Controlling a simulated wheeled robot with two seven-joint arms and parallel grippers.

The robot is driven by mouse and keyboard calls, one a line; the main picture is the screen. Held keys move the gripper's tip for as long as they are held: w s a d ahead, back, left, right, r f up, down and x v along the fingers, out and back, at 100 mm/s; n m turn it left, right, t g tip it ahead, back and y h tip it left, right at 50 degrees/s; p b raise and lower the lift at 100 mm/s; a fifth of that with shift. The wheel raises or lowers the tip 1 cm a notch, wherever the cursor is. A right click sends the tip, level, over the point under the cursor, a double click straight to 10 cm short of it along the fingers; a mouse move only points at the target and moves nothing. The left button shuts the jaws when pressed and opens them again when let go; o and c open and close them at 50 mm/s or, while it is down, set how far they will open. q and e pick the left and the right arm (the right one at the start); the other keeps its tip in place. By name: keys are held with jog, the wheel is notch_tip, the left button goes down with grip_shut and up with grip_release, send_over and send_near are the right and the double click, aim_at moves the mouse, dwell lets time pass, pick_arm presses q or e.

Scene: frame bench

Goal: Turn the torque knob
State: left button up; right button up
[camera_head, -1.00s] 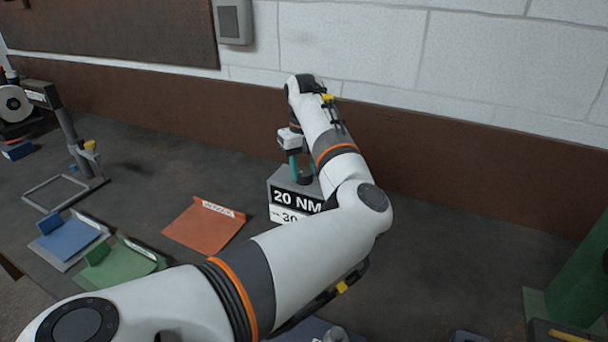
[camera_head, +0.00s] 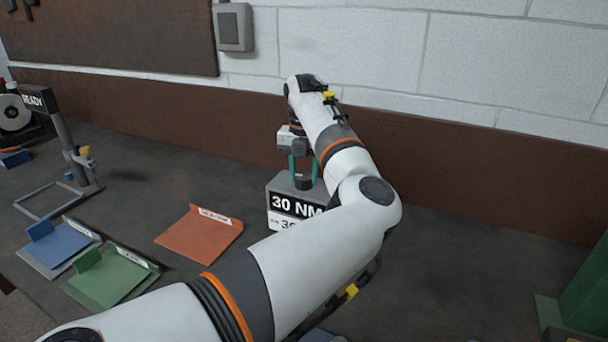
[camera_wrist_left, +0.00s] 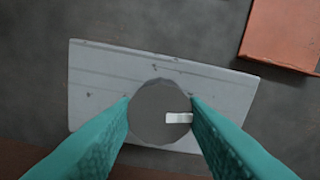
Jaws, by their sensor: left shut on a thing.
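The torque knob (camera_head: 304,182) is a dark round knob on top of a grey box (camera_head: 283,184). The box front reads "30 NM" with a partly hidden white label below. My left gripper (camera_head: 302,172) reaches down from above with teal fingers, shut on the knob from both sides. In the left wrist view the knob (camera_wrist_left: 158,112) sits between the two fingers, its pale pointer mark (camera_wrist_left: 178,118) turned toward the right finger. The box top (camera_wrist_left: 110,75) shows around it. My right gripper is not in view.
An orange tray (camera_head: 198,236), a blue tray (camera_head: 62,244) and a green tray (camera_head: 108,278) lie left of the box. A stand with a "READY" display (camera_head: 38,99) is at far left. A wall runs behind the box. Bench right of my arm is mostly clear.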

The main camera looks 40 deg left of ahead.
aim_at(304, 176)
pick_arm(q)
jog(key=shift+r, duration=0.1)
dwell(0.4)
jog(key=o, duration=1)
notch_tip(304, 176, up, 12)
jog(key=shift+b, duration=0.8)
